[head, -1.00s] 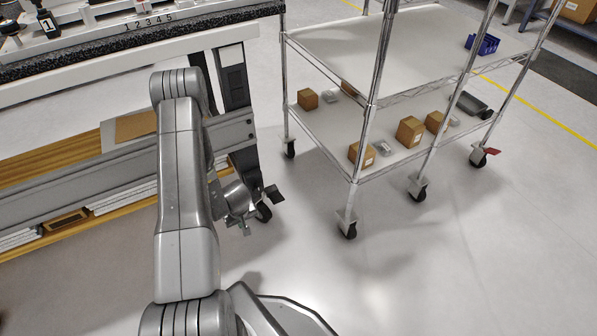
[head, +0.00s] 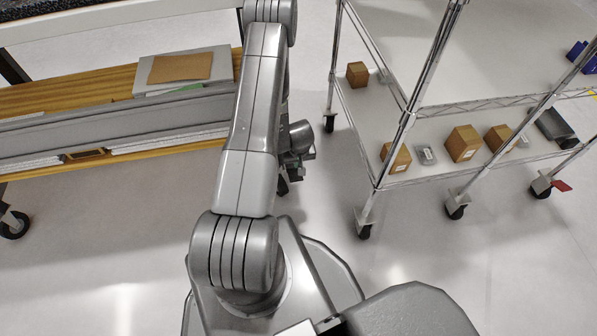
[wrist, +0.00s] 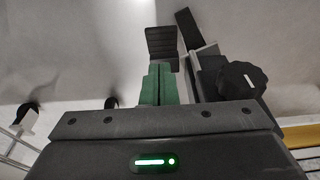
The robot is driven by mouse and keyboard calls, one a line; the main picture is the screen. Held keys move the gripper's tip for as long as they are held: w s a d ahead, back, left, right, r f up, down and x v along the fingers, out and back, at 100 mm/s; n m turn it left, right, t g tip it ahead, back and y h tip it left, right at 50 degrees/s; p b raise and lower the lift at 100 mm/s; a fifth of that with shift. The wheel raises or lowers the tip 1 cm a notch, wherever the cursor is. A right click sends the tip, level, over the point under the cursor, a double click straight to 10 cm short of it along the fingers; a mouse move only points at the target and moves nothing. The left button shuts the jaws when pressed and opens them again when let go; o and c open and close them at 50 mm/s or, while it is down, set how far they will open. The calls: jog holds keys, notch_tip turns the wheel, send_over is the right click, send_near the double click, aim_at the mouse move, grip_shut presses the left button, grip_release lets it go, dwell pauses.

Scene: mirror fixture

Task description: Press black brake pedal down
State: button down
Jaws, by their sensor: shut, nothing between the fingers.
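The black brake pedal (wrist: 162,44) shows in the wrist view as a ribbed dark pad, straight beyond my fingertips. My gripper (wrist: 160,68) has its two green fingers shut together with nothing between them. The fingertips overlap the lower edge of the pedal in this view; I cannot tell whether they touch it. A round black knob (wrist: 242,80) and a grey bracket stand just right of the fingers. In the head view my gripper (head: 297,168) is small, beside my arm, and the pedal is not clearly visible there.
A wire cart (head: 470,185) with brown boxes (head: 463,143) on its lower shelf stands at right, on casters. A workbench with a wooden lower shelf (head: 60,98) is at left. Pale floor lies open at the front left.

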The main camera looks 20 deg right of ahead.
aim_at(297, 176)
jog(key=shift+f, duration=0.1)
jog(key=f+b, duration=0.1)
jog(key=f, duration=0.2)
jog(key=w+f+b, duration=0.1)
jog(key=f, duration=0.2)
jog(key=f+b, duration=0.1)
jog(key=f, duration=0.2)
jog(key=shift+w+d+f, duration=0.25)
jog(key=shift+w+f, duration=0.1)
jog(key=shift+w, duration=0.05)
